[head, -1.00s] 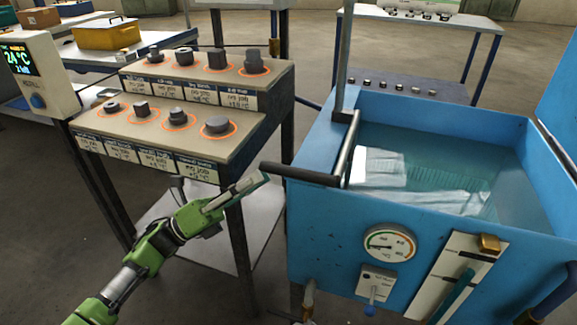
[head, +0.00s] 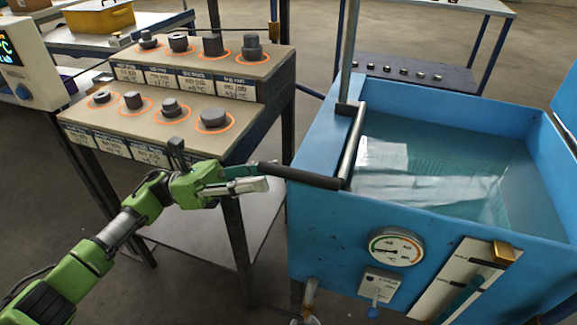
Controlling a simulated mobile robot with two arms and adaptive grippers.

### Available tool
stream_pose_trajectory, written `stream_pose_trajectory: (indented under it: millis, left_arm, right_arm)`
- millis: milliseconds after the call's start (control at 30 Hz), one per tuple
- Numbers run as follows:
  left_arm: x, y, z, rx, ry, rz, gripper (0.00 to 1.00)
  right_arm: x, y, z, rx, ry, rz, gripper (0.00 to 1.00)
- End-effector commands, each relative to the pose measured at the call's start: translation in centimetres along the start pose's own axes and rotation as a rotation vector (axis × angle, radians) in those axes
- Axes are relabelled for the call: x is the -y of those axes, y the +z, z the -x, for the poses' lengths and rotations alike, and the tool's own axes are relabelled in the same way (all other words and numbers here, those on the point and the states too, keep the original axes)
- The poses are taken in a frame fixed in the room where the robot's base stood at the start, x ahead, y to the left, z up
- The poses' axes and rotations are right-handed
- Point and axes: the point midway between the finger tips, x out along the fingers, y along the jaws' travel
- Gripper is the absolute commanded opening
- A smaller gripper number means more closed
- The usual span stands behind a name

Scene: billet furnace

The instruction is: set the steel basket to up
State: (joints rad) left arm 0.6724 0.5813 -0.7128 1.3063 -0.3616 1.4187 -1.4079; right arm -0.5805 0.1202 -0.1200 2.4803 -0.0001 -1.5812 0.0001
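The blue tank (head: 330,240) on the right holds clear water. No steel basket can be made out clearly; pale and ribbed shapes show in the water. A lever with a black grip (head: 303,176) sticks out over the tank's left rim, joined to a grey rod (head: 352,142) near an upright post. My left gripper (head: 263,178) is at the free left end of the grip, its fingers apart and just below and beside the grip's end. I cannot tell whether they touch it. My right gripper is out of view.
A two-step stand (head: 245,135) with several dark metal parts on orange-ringed spots is behind my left arm. A gauge (head: 396,249) and a small blue-knobbed switch (head: 376,296) are on the tank front. A temperature display (head: 30,65) stands at far left.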

Motion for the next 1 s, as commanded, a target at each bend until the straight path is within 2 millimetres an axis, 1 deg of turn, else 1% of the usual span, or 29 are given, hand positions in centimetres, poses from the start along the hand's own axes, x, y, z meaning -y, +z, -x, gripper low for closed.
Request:
stream_pose_trajectory:
  millis: [33, 100, 200, 300, 467, 700, 733, 833, 867, 1000]
  left_arm:
    - [0.1, 0.2, -1.2, 0.000, -0.004, -0.001, 0.32]
    - [0.1, 0.1, -2.5, 0.000, -0.003, 0.000, 0.32]
    - [0.1, 0.1, -4.0, 0.000, -0.001, -0.001, 0.32]
    - [0.0, 0.0, -5.1, 0.000, -0.001, 0.000, 0.32]
    - [0.0, 0.0, -5.8, 0.000, 0.001, 0.000, 0.32]
    - [0.0, 0.0, -5.9, 0.000, 0.002, 0.000, 0.32]
    - [0.0, 0.0, -5.9, 0.000, 0.002, 0.000, 0.29]
    - [0.0, 0.0, -5.9, 0.000, 0.002, 0.000, 0.03]
    - [0.0, 0.0, -5.9, 0.000, 0.002, 0.000, 0.00]
    - [0.0, 0.0, -5.9, 0.000, 0.002, 0.000, 0.00]
  right_arm:
    - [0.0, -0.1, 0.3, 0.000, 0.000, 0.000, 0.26]
    - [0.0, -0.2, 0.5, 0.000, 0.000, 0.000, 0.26]
    - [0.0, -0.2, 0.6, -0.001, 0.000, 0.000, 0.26]
    - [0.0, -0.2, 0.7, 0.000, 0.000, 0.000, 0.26]
    - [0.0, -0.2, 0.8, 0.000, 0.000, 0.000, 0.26]
    - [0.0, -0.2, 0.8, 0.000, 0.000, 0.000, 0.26]
    - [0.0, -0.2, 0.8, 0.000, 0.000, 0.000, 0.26]
    - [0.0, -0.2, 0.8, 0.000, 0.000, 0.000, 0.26]
    - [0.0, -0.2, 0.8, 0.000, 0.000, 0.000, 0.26]
    - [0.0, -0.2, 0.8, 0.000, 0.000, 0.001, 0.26]
